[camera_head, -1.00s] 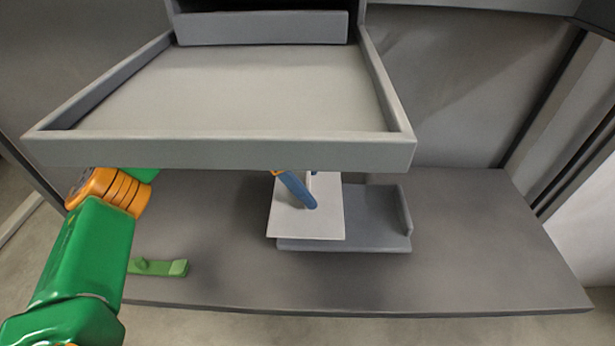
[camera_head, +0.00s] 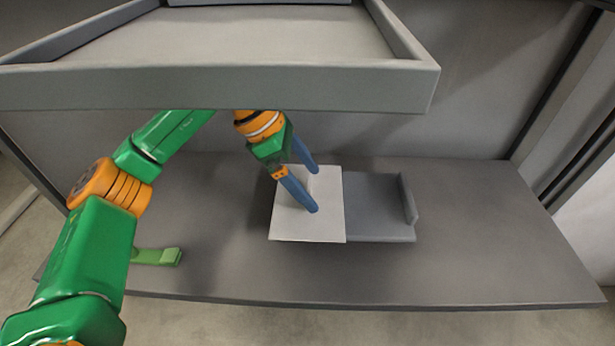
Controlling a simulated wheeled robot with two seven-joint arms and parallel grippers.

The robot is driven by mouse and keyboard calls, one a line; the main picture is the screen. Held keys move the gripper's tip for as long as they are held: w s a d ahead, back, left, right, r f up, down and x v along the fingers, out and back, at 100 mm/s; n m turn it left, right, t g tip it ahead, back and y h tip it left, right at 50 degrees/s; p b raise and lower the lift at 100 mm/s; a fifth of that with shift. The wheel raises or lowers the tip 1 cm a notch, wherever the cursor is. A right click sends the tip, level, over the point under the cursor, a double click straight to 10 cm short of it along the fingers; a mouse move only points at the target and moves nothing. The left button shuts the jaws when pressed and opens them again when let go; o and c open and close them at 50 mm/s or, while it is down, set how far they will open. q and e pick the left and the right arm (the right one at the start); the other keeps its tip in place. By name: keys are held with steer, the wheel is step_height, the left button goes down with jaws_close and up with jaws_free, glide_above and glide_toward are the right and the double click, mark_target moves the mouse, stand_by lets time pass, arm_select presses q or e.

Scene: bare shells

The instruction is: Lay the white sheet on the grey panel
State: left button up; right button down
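The white sheet (camera_head: 325,222) is over the left part of the grey panel (camera_head: 375,210), whose right part and raised right edge stay uncovered. Whether the sheet touches the panel or hangs just above it, I cannot tell. My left gripper (camera_head: 314,191) is over the sheet, its two blue fingers pointing down. They sit on either side of a small pale upright piece on the sheet and appear to hold it. My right gripper is not in view.
A small green piece (camera_head: 156,257) lies at the table's left front. The table (camera_head: 500,240) is clear on the right.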

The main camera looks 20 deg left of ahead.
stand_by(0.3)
arm_select(q)
steer(key=v, duration=0.4)
steer(key=shift+a+r, duration=0.15)
steer(key=shift+r, duration=0.2)
steer(key=s+a+b, duration=0.2)
steer(key=s+a, duration=0.1)
steer(key=a, duration=0.8)
steer(key=shift+s+a, duration=0.25)
steer(key=shift+a, duration=0.15)
